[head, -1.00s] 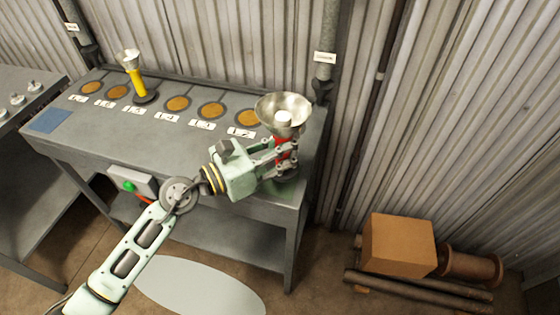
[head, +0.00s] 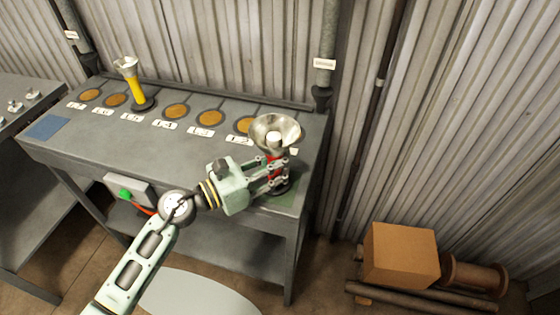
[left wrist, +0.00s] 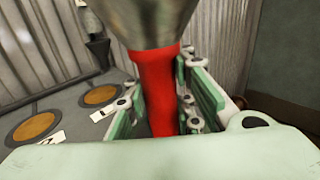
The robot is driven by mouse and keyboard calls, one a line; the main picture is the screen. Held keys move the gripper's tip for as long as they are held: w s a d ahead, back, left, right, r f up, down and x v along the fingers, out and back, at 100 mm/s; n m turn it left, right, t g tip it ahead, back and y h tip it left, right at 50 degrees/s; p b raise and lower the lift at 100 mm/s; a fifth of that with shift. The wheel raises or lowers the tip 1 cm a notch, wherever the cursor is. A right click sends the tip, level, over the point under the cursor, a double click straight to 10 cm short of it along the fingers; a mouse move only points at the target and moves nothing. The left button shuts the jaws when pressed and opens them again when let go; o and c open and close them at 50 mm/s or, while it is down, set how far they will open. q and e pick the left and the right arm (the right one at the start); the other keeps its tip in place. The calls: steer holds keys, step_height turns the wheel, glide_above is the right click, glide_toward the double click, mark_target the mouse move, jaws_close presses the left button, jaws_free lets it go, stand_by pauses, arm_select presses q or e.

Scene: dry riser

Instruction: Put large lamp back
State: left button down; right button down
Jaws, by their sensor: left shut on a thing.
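The large lamp has a wide metal reflector (head: 277,132) and a red body, near the right end of the bench. My left gripper (head: 277,172) is shut around the red body, below the reflector. In the left wrist view the red body (left wrist: 155,95) stands between the green finger pads, with the reflector cut off at the top. The lamp's dark base shows just below the fingers, over or on a green patch (head: 287,202); I cannot tell whether it touches. My right gripper is not in view.
The grey bench (head: 190,152) has a row of orange discs (head: 177,111) with number labels. A yellow lamp (head: 136,90) stands among them. A blue patch (head: 47,127) is at the left. A box with a green button (head: 125,194) is on the front. A cardboard box (head: 400,255) is on the floor.

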arm_select(q)
steer(key=c, duration=1.5)
jaws_free()
steer(key=shift+r, duration=0.15)
steer(key=b+v, duration=0.1)
steer(key=v, duration=0.4)
steer(key=b+v, duration=0.1)
steer(key=v, duration=0.4)
steer(key=shift+s+a+f+b, duration=0.15)
steer(key=shift+a+f+b, duration=0.1)
steer(key=shift+b, duration=0.1)
steer(key=shift+s+a+r, duration=0.2)
steer(key=shift+s+a, duration=0.2)
steer(key=shift+a, duration=0.2)
steer(key=shift+a, duration=0.1)
